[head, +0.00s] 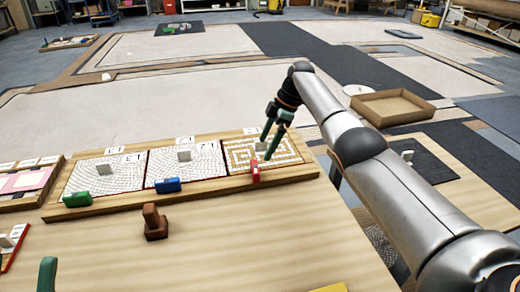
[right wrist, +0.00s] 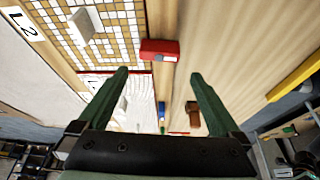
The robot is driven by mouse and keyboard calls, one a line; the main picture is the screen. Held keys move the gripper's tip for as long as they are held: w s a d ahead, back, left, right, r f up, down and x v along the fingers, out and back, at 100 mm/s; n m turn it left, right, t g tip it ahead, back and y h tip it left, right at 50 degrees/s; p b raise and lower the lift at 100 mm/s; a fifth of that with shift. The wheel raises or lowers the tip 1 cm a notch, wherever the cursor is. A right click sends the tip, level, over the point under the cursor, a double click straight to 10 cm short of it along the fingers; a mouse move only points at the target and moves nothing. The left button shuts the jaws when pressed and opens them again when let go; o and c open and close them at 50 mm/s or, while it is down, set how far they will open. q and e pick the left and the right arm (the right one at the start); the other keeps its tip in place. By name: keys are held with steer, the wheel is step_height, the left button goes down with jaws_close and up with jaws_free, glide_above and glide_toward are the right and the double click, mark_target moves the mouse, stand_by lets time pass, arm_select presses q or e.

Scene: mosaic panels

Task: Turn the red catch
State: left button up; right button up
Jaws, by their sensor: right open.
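The red catch (head: 255,173) sits on the front wooden rail of the panel frame, below the rightmost tan-and-white mosaic panel (head: 288,150). It lies crosswise to the rail, its inner end at the panel's edge. In the right wrist view the red catch (right wrist: 160,50) shows just beyond my fingertips, between their lines. My right gripper (head: 266,149) is open and empty, above the right panel and close to the catch; its two green fingers also show in the right wrist view (right wrist: 160,73). Only one green finger of my left gripper (head: 47,275) shows at the bottom left edge.
The blue catch (head: 167,185) and green catch (head: 76,199) lie along the same rail, under two white mosaic panels with upright knobs. A brown peg block (head: 154,222) stands on the table in front. A shallow wooden tray (head: 392,107) lies at the right.

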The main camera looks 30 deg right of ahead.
steer(key=v, duration=0.2)
steer(key=shift+d+r+p, duration=0.15)
steer(key=shift+r+p, duration=0.15)
